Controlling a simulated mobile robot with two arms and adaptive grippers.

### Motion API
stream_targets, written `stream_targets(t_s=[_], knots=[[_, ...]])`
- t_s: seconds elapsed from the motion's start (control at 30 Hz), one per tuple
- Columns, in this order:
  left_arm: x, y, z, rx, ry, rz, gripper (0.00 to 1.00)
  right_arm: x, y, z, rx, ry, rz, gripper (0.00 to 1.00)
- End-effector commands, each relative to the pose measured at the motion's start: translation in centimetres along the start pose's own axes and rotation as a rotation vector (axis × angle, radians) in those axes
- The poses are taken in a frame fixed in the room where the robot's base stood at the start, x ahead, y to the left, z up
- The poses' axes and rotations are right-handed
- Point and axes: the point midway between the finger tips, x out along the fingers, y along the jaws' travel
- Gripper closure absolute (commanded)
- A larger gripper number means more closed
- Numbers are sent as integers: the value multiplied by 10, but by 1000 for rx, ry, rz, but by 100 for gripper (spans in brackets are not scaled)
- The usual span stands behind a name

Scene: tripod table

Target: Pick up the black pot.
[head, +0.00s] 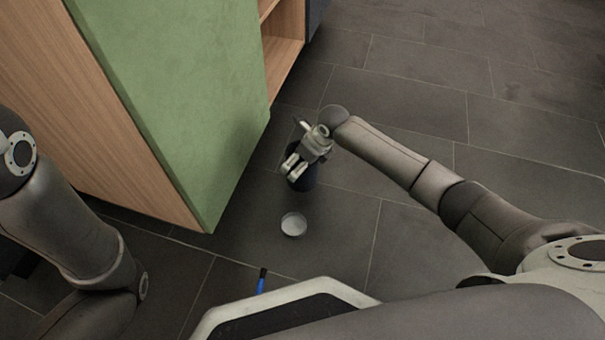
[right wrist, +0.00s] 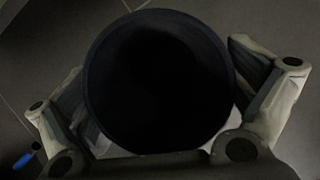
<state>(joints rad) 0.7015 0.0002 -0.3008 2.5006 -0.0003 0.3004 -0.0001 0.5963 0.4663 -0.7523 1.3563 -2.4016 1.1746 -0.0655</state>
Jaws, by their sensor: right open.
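The black pot (head: 305,181) stands on the floor beside the green cabinet panel, partly hidden under my right gripper in the head view. In the right wrist view the pot (right wrist: 158,80) fills the middle, its round dark opening facing the camera. My right gripper (head: 294,168) is open, and its fingers show on the left and right sides of the pot in the right wrist view. Whether the fingers touch the pot I cannot tell. My left gripper is out of view; only part of that arm shows at the left.
A small white round dish (head: 293,224) is on the floor near the pot, on the side toward my base. A blue and black object (head: 262,281) lies nearer my base. The green and wood cabinet (head: 175,90) stands at the left. Tiled floor to the right is clear.

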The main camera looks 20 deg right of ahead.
Motion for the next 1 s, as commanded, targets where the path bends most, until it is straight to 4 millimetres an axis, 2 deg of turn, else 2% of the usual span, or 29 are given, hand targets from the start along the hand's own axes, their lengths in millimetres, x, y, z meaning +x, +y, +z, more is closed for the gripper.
stream_targets(t_s=[0.27, 0.6, 0.83, 1.0], knots=[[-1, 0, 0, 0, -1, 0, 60, 1, 0, 1, -1, -1, 0, 1], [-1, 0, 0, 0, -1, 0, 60, 1, 0, 1, -1, -1, 0, 44], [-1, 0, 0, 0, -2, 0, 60, 1, 0, 1, -1, -1, -1, 44], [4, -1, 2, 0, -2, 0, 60, -7, 0, 4, -1, -2, -1, 44]])
